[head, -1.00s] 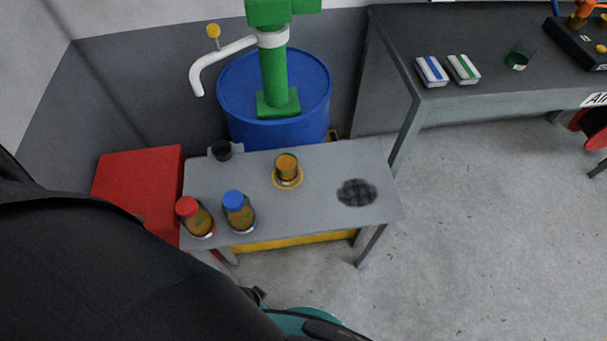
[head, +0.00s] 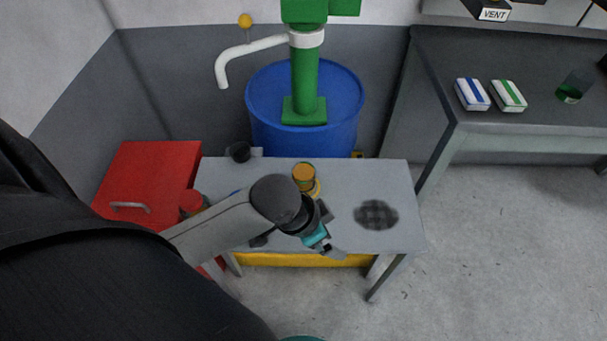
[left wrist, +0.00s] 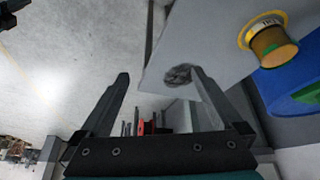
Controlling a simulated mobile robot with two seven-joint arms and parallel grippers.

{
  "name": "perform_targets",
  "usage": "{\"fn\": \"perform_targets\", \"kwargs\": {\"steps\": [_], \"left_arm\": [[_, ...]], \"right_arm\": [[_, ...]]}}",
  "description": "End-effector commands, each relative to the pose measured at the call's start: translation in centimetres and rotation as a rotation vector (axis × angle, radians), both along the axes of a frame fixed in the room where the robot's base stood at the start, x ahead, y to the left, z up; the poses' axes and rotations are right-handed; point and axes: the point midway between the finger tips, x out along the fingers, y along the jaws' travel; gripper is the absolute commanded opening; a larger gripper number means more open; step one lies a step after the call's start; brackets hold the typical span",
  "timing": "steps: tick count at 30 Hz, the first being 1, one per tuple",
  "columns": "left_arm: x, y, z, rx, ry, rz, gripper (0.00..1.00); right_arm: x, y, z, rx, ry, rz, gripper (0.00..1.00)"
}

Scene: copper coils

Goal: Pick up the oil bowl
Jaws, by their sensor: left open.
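A small amber vessel (head: 304,178) stands on a yellow ring on the grey table (head: 398,180); I take it for the oil bowl. In the left wrist view the amber vessel (left wrist: 272,44) shows at the upper right with a pale label on its side. My left gripper (head: 334,233) is open and empty above the table's front part, in front of the vessel and apart from it. In the left wrist view the left gripper (left wrist: 160,76) has its fingers wide apart, with floor and table edge beyond.
A red-lidded jar (head: 191,203) stands left, partly behind my arm; the blue-lidded jar is almost hidden. A black cup (head: 240,152) sits at the back left. A dark round mesh patch (head: 377,214) lies right. A blue drum (head: 340,95) with a green pump (head: 305,75) stands behind.

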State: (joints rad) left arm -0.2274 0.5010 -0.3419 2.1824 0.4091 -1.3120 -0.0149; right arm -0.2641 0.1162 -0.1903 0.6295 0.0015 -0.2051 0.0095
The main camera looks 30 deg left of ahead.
Motion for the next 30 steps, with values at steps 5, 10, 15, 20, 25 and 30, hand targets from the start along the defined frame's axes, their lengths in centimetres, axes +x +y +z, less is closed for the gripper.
{"fn": "perform_targets", "kwargs": {"steps": [5, 10, 15, 20, 25, 30], "left_arm": [[2.8, 2.0, 1.0, 0.017, -0.002, -0.14, 1.0], [5.4, 6.7, 2.0, 0.04, 0.026, -0.156, 1.0], [8.0, 12.6, 4.0, 0.054, 0.042, -0.079, 1.0], [9.4, 16.4, 5.8, 0.052, 0.038, -0.003, 1.0], [10.0, 17.4, 5.6, 0.046, 0.035, 0.024, 1.0], [11.0, 16.7, 2.4, 0.043, 0.036, 0.024, 1.0]], "right_arm": [[0.1, -0.5, -0.3, -0.007, -0.002, 0.0, 0.0], [0.1, -0.6, -0.3, -0.007, -0.004, 0.0, 0.0], [0.2, -0.6, -0.3, -0.007, -0.005, 0.0, 0.0], [0.2, -0.5, -0.3, -0.006, -0.004, 0.0, 0.0], [0.2, -0.2, -0.7, -0.002, -0.006, -0.001, 0.0], [0.7, -0.1, -2.2, 0.001, -0.014, -0.006, 0.0]]}}
